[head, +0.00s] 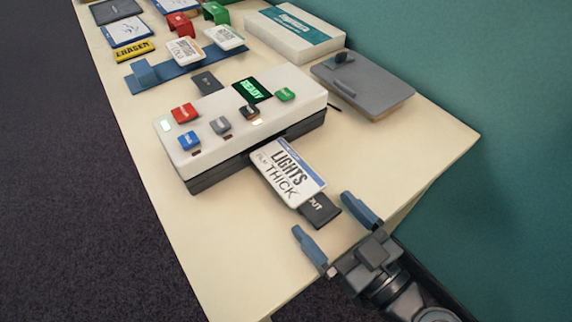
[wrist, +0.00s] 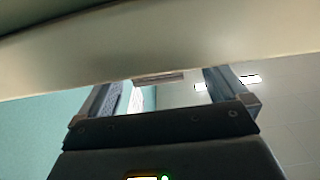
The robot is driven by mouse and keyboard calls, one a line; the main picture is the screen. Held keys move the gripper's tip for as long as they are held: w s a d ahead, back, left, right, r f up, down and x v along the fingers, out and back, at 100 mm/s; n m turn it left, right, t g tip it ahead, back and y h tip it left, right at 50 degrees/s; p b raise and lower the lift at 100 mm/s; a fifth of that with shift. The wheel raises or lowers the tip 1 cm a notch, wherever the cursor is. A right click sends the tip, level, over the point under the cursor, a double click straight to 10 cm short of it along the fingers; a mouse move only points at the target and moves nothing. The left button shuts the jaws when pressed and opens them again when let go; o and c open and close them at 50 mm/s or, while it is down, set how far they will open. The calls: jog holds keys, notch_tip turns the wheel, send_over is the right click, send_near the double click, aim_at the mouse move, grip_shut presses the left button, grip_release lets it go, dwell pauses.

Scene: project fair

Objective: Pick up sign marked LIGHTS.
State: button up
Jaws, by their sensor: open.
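The sign marked LIGHTS (head: 289,168) is a white card with a blue strip, also reading "FILM THICK". In the head view it sticks out of the front slot of a white machine (head: 240,115), lying on a black tab marked OUT (head: 320,210). My gripper (head: 337,227) is open and empty near the table's front right edge, just in front of the OUT tab. Its two blue-grey fingers are spread and apart from the sign. The wrist view shows both fingers (wrist: 160,92) apart, with a pale surface across the top; the sign cannot be made out there.
The machine has red, blue, grey, black and green buttons and a display reading READY (head: 253,89). A grey-topped block (head: 362,84) lies to its right. A teal wall (head: 500,60) borders the table's right side.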

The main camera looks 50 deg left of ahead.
jog(key=a, duration=0.4)
jog(key=shift+w+a+p, duration=0.1)
jog(key=shift+w+p, duration=0.2)
jog(key=shift+p, duration=0.05)
